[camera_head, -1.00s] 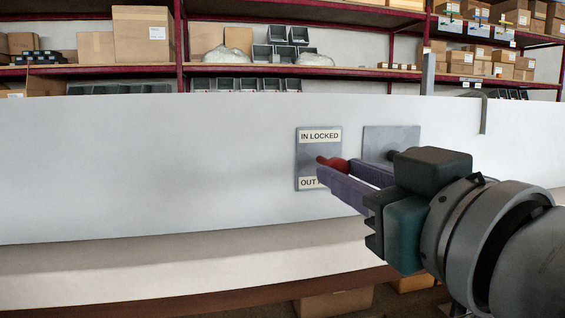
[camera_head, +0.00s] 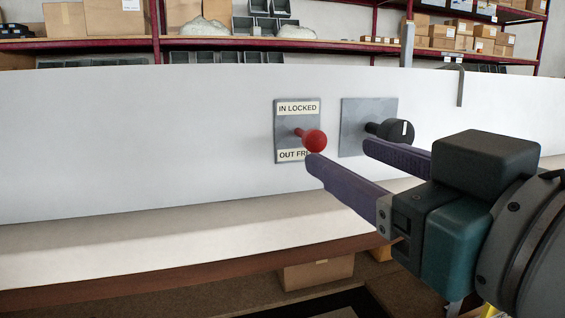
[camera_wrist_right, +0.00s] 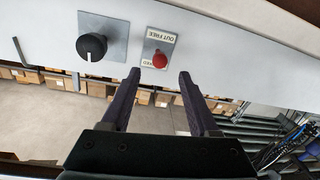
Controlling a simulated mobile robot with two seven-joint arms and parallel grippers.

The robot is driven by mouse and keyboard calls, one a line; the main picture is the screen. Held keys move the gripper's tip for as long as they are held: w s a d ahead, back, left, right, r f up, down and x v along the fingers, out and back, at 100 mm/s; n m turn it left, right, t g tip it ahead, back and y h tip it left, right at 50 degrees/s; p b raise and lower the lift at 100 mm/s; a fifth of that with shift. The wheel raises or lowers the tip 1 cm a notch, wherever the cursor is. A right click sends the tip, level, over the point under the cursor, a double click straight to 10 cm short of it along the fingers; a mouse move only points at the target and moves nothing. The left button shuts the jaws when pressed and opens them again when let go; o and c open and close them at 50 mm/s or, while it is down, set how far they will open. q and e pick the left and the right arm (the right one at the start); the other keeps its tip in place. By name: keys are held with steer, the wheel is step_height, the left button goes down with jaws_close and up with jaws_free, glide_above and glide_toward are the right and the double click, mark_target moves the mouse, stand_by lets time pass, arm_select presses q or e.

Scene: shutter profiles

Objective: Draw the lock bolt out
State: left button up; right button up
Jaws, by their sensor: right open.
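The lock bolt's red ball knob (camera_head: 315,140) stands out on a short red stem from a grey plate (camera_head: 284,142) labelled "IN LOCKED" above and "OUT FR…" below. The lower label is partly covered by the knob and finger. My right gripper (camera_head: 342,153) is open, with its two purple fingers apart and nothing between them. The near fingertip is just below the knob in the head view. In the right wrist view the knob (camera_wrist_right: 160,61) lies beyond the gap between the fingertips (camera_wrist_right: 159,75). My left gripper is not in view.
A black knob with a white mark (camera_head: 395,131) sits on a second grey plate (camera_head: 355,128), close to the far finger. Both plates are on a long white panel (camera_head: 150,140). A hook (camera_head: 461,85) hangs over its top edge. Shelves with boxes stand behind.

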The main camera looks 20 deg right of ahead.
steer(key=shift+s+d+p, duration=0.15)
steer(key=shift+s+p, duration=0.1)
steer(key=shift+s, duration=0.95)
steer(key=shift+s+d+p, duration=0.15)
steer(key=shift+s+p, duration=0.1)
steer(key=shift+s, duration=0.95)
steer(key=s+d+r+m+g+h+p, duration=0.15)
steer(key=s+r+g+p, duration=0.5)
steer(key=p, duration=0.95)
steer(key=s+d+r+g+h+p, duration=0.1)
steer(key=s+d+r+g+p, duration=0.4)
steer(key=p, duration=1.2)
step_height(320, 180, up, 35)
steer(key=s+a+g+p, duration=0.2)
steer(key=p, duration=3.2)
steer(key=shift+a+r+g, duration=0.2)
steer(key=shift+a+g, duration=0.1)
steer(key=shift+g, duration=0.05)
steer(key=shift+f+y, duration=0.1)
steer(key=shift+y, duration=0.15)
steer(key=shift+c, duration=0.2)
